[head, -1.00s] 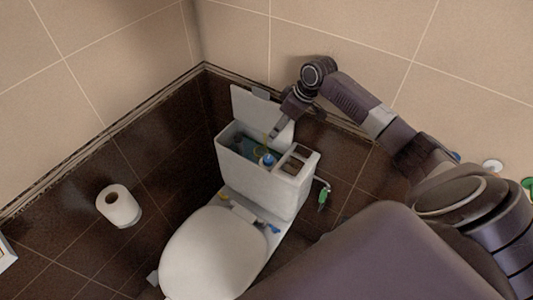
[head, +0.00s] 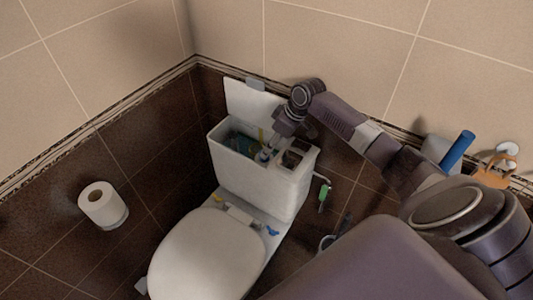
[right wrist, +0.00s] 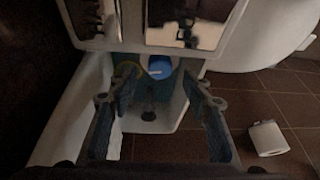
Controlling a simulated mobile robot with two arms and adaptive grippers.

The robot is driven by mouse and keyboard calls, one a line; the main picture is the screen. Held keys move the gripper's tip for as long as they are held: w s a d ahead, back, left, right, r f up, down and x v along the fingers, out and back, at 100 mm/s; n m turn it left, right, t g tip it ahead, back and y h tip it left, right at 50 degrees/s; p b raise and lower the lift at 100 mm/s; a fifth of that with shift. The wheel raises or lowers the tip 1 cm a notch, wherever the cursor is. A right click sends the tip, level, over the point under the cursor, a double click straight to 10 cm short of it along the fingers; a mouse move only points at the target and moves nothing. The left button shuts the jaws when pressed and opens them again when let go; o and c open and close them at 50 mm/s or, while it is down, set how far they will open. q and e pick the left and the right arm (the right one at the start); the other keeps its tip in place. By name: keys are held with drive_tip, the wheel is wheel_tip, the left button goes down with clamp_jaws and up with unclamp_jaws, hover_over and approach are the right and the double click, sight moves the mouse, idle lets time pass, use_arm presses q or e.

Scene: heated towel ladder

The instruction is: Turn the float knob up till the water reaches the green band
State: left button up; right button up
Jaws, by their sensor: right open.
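The open toilet cistern (head: 245,184) stands behind the seat, with teal-blue water or lining visible inside. A round blue cap (right wrist: 160,67) with a pale mark sits inside it in the right wrist view. A dark upright fitting (right wrist: 148,113) stands near the cap, and a yellow curved tube (right wrist: 128,70) is beside it. I cannot tell for sure which part is the float knob. The green band cannot be made out. My right gripper (right wrist: 158,100) is open and empty, reaching down over the cistern, its fingers either side of these fittings. My left gripper is not in view.
The cistern lid (head: 250,101) leans against the wall behind. A paper roll (head: 102,204) is at left.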

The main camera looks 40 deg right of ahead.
drive_tip(key=shift+x, duration=2.35)
drive_tip(key=shift+c, duration=0.3)
drive_tip(key=c, duration=1)
drive_tip(key=shift+r+p, duration=0.1)
drive_tip(key=shift+p, duration=0.25)
drive_tip(key=shift+c, duration=0.3)
drive_tip(key=m+p, duration=0.1)
drive_tip(key=p, duration=0.1)
drive_tip(key=m+h+p, duration=0.1)
drive_tip(key=p, duration=0.2)
drive_tip(key=shift+s+a+r+m, duration=0.1)
drive_tip(key=shift+a+r+m, duration=0.05)
drive_tip(key=shift+r+m, duration=0.15)
drive_tip(key=shift+f+m+p, duration=0.25)
drive_tip(key=shift+m+p, duration=0.25)
drive_tip(key=shift+f+t+h, duration=0.1)
drive_tip(key=shift+t+h, duration=0.2)
